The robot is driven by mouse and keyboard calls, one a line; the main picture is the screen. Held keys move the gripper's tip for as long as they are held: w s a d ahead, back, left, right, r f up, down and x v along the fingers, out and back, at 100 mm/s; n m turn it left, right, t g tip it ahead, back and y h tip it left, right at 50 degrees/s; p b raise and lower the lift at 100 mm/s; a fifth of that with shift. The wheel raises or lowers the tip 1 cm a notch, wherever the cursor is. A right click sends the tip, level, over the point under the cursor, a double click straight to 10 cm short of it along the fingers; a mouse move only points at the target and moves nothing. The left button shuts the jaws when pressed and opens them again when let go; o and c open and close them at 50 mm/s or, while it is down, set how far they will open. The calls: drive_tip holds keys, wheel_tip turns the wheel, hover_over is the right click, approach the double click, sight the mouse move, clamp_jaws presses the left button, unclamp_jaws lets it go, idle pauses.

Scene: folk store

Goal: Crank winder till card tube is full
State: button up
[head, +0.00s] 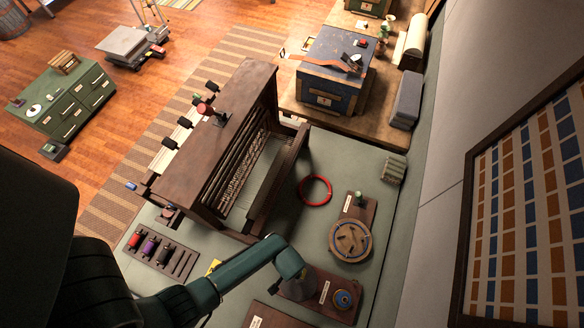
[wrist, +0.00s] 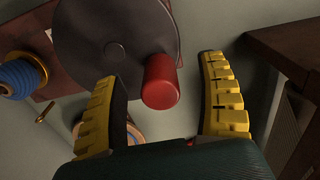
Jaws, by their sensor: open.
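The winder shows in the wrist view as a round grey crank disc (wrist: 115,40) with a red knob (wrist: 161,82) near its edge. My gripper (wrist: 160,75) is open, one yellow finger on each side of the red knob, with gaps visible on both sides. A blue spool (wrist: 20,76) with a brass-coloured rim sits left of the disc. In the head view my arm reaches down to the winder's brown board (head: 322,309); the disc (head: 298,290) is beside the blue spool (head: 343,299). I cannot make out the card tube or how full it is.
A wooden loom (head: 205,155) stands left of the winder. A round wooden tray (head: 350,241) and a red ring (head: 315,189) lie behind it. A rack of coloured spools (head: 160,253) lies at left. A dark wooden edge (wrist: 290,42) is close right of my gripper.

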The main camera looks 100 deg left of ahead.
drive_tip(key=shift+r, duration=4.5)
